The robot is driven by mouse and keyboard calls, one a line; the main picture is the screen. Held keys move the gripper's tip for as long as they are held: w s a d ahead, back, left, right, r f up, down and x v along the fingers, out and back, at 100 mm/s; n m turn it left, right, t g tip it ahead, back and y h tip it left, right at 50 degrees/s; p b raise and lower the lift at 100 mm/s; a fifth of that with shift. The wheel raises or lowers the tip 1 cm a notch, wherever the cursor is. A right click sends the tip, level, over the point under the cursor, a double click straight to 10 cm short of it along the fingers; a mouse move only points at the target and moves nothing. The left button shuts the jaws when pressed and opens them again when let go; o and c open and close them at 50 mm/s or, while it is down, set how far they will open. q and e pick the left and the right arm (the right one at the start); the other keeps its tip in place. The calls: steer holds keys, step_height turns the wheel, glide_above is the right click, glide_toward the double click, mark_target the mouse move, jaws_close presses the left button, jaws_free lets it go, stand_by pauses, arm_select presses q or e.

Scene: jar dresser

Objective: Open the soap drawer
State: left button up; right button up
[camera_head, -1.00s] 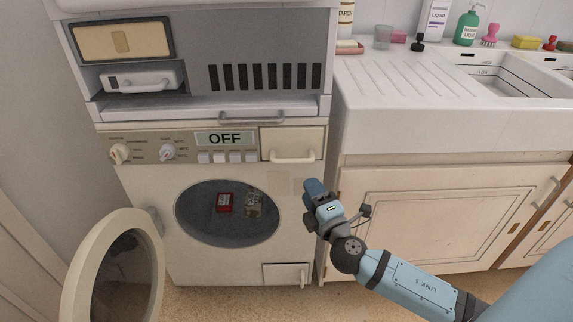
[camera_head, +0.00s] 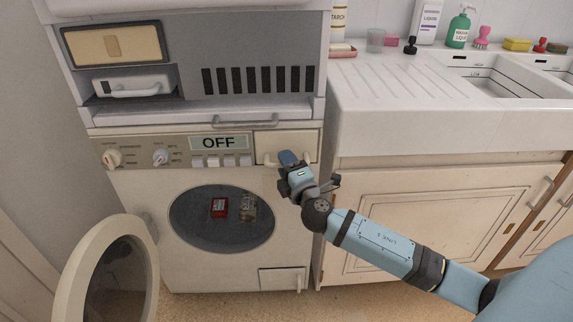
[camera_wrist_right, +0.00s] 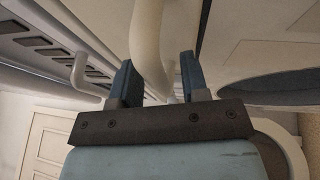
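The soap drawer (camera_head: 287,141) is the cream front at the right end of the washing machine's control panel, and it looks shut. Its handle (camera_head: 306,158) is partly hidden behind my right gripper (camera_head: 290,160) in the head view. In the right wrist view my right gripper (camera_wrist_right: 161,78) has its two dark fingers spread apart. A pale curved handle bar (camera_wrist_right: 147,40) appears between them, with gaps showing beside it. I cannot tell whether the fingers touch it. My left gripper is not in view.
A grey unit with a long handle (camera_head: 245,121) is above the panel. A sink counter (camera_head: 420,105) and cupboards (camera_head: 420,210) stand on the right.

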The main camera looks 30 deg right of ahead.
jaws_close()
steer(key=s+a, duration=0.7)
steer(key=s, duration=0.5)
steer(key=shift+a, duration=0.15)
steer(key=shift+o, duration=0.2)
jaws_free()
